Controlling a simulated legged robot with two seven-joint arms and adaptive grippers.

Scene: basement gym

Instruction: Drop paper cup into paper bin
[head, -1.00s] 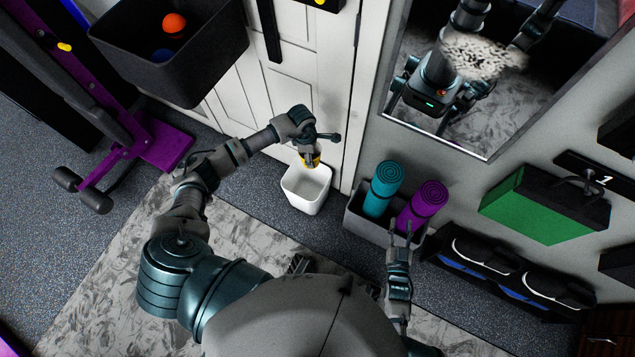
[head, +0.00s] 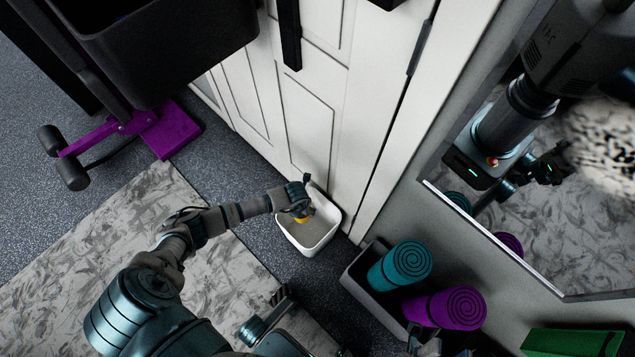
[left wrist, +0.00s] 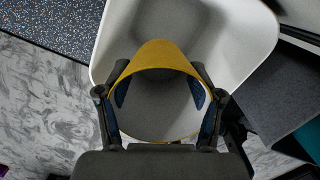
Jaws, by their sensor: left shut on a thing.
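The yellow paper cup (head: 302,219) is held by my left gripper (head: 300,208) over the opening of the white paper bin (head: 326,241). In the left wrist view the cup (left wrist: 155,52) shows its yellow wall and pale inside between the two fingers of my left gripper (left wrist: 158,95), which is shut on it. How far the cup reaches below the rim is unclear. My right gripper (head: 424,338) is partly visible at the bottom edge, and its finger opening is unclear.
A white door (head: 308,115) stands just behind the bin. A dark box with rolled teal (head: 400,263) and purple mats (head: 445,307) is at its right. A dark container (head: 165,50) is at upper left. A mirror (head: 540,230) leans at right.

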